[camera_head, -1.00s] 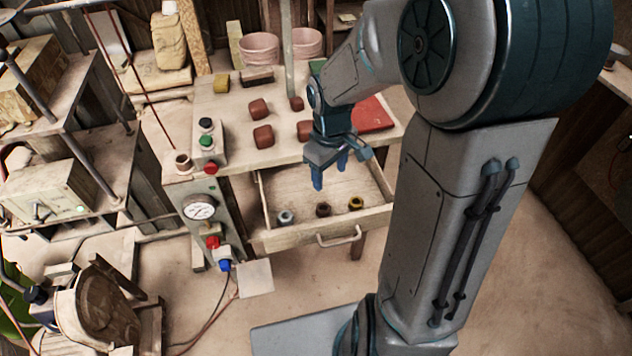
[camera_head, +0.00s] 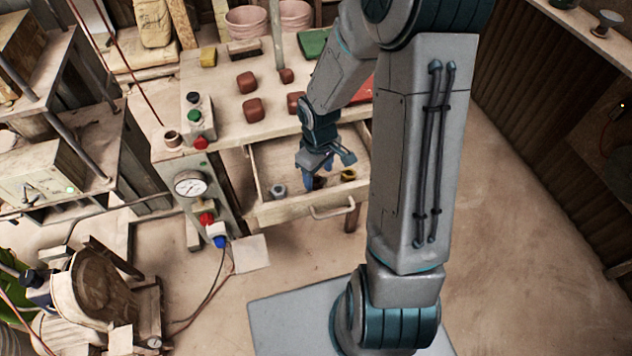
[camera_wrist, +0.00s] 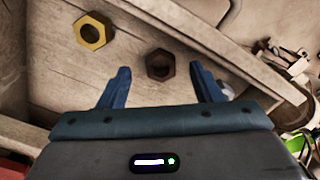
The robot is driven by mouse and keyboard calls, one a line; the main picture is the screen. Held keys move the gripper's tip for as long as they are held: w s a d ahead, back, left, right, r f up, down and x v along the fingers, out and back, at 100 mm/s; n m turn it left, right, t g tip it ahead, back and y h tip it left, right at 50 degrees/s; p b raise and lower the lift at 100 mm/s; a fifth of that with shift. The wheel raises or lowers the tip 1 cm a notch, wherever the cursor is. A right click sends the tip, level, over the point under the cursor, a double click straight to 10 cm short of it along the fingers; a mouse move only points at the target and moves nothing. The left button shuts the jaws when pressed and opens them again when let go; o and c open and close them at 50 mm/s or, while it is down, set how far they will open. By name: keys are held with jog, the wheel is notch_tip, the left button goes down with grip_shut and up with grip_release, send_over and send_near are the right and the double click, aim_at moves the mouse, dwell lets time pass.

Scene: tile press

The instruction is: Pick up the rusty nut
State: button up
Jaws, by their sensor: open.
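The rusty nut (camera_wrist: 160,65) is a dark brown hexagonal ring lying flat on the drawer floor in the wrist view. It shows between my two spread blue fingers, a little beyond their tips. In the head view the rusty nut (camera_head: 319,182) is partly hidden by my fingers. My gripper (camera_wrist: 160,82) is open and empty; in the head view my gripper (camera_head: 312,178) reaches down into the open drawer (camera_head: 290,212). The wrist view does not make clear how high the fingertips are above the nut.
A yellow nut (camera_wrist: 93,31) lies left of the rusty one in the wrist view. A grey nut (camera_head: 278,191) lies left of my gripper in the head view. The drawer's front wall (camera_wrist: 200,35) runs close by. Red-brown blocks (camera_head: 253,110) sit on the table above.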

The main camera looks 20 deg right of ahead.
aim_at(318, 181)
jog(key=shift+f, duration=1.5)
jog(key=shift+c, duration=0.3)
jog(key=c, duration=1.1)
jog(key=shift+o, duration=0.2)
jog(key=shift+r, duration=0.1)
